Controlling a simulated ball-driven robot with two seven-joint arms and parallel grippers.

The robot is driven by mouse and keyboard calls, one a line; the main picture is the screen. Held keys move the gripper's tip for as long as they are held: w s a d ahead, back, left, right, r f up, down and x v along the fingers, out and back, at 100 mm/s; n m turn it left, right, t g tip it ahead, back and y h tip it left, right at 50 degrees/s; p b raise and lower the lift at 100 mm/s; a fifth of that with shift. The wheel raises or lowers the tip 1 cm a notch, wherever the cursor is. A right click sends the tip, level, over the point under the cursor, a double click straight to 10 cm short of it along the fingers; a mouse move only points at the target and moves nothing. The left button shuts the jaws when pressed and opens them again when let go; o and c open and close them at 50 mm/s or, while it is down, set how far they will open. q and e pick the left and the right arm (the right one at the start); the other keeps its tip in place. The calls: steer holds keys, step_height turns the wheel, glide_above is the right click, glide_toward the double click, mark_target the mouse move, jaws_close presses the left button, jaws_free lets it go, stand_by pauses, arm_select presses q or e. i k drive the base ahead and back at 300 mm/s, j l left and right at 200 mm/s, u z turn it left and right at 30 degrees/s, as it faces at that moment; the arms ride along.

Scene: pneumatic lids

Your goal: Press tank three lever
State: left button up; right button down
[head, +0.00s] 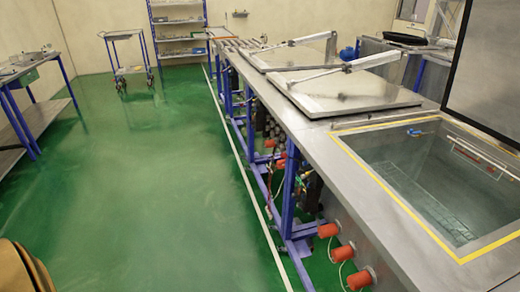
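A long steel bench (325,138) on blue legs holds a row of tanks. The nearest tank (430,185) is open, filled with clear liquid and edged in yellow, with its dark lid (488,75) raised. Two flat lids (345,92) (290,58) lie closed farther back, each with a metal arm. Orange-red knobs stick out below the bench's front edge: three near ones (328,230) (346,251) (362,278) and smaller ones (281,164) farther back. No tank numbers are readable, so I cannot tell which is tank three's lever. Neither gripper is in view.
Green floor (160,190) lies open left of the bench, with a white line (240,165) along the bench. A blue-legged table (35,95) stands at the left, a trolley (128,62) and shelf rack (180,30) at the back. A tan curved part shows at the bottom left corner.

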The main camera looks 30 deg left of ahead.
mark_target(284, 155)
steer(key=u, duration=0.8)
